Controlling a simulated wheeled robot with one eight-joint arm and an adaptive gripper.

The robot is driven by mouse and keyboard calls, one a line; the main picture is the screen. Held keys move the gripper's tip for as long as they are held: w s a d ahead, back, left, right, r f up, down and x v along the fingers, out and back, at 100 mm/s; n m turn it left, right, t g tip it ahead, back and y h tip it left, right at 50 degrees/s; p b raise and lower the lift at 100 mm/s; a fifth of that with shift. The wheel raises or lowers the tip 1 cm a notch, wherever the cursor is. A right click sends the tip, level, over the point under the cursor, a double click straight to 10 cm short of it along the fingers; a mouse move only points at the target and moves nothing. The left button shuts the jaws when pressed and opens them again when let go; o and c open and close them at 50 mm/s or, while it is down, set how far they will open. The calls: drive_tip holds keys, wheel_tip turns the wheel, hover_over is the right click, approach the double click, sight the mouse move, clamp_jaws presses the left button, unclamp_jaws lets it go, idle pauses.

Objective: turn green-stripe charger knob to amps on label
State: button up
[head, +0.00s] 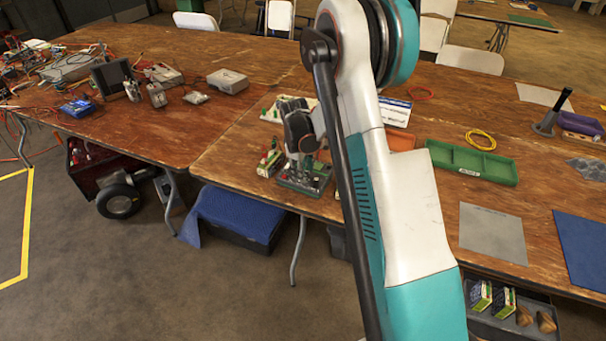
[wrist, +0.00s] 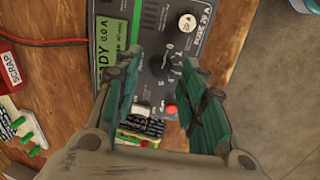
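The green-stripe charger (wrist: 145,75) is a dark panel with a green strip and a green screen (wrist: 110,40) reading 0.0 A, with part of "READY" below. Its black knob (wrist: 169,66) lies between my fingertips, with a "0" on the scale beside it. A sideways label (wrist: 204,32) includes "20 A"; its first word is hard to read. My gripper (wrist: 160,60) is open, one finger on each side of the knob; contact cannot be told. In the head view the charger (head: 306,181) sits near the table's front edge under my gripper (head: 300,150).
The panel also has a white-faced round part (wrist: 187,22) and a red button (wrist: 171,109). A green tray (head: 470,164) and a yellow cable coil (head: 480,139) are on the table's right.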

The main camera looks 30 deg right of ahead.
drive_tip(key=shift+d+f, duration=0.1)
drive_tip(key=shift+f, duration=0.45)
clamp_jaws()
drive_tip(key=shift+m, duration=0.4)
drive_tip(key=m, duration=0.5)
drive_tip(key=shift+b, duration=0.3)
drive_tip(key=m, duration=0.6)
